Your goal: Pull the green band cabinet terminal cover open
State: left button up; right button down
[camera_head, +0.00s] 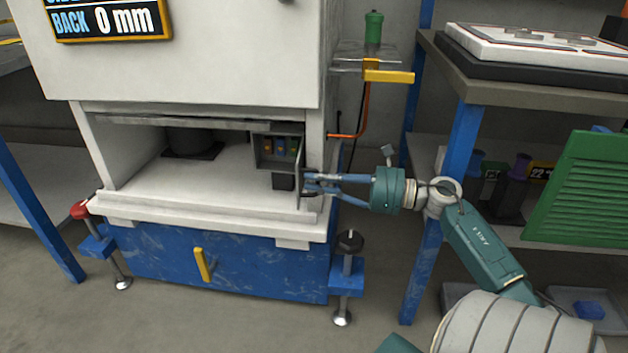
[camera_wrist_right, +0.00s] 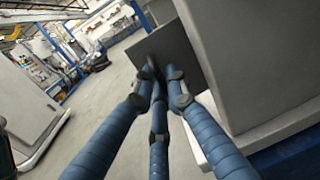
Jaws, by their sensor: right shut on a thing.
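A white cabinet (camera_head: 205,190) on a blue base stands in front of me; I cannot see a green band on it. Inside its opening, at the right, a grey terminal box (camera_head: 263,150) shows coloured terminals. Its cover (camera_head: 299,160) stands at the right of the box, swung outward so the terminals are exposed. In the wrist view the cover is a flat dark grey plate (camera_wrist_right: 190,52). My right gripper (camera_head: 310,183) has its blue fingers shut on the cover's edge; it also shows in the wrist view (camera_wrist_right: 158,80). My left gripper is out of view.
A display (camera_head: 108,20) is above the opening. A black knob (camera_head: 349,243) and a red knob (camera_head: 82,209) stand at the base's sides. A blue-legged bench (camera_head: 462,140) with a green louvred panel (camera_head: 580,195) is at the right, near my right arm. Floor in front is clear.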

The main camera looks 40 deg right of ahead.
jog(key=shift+d, duration=0.45)
jog(key=c, duration=1.8)
grip_release()
jog(key=shift+s+d+r+h, duration=0.1)
jog(key=shift+s+d+h, duration=0.1)
jog(key=shift+h, duration=0.1)
jog(key=shift+a+r, duration=0.1)
jog(key=shift+w+a, duration=0.1)
jog(key=shift+v, duration=3.8)
jog(key=shift+a+f, duration=0.1)
jog(key=shift+f, duration=0.15)
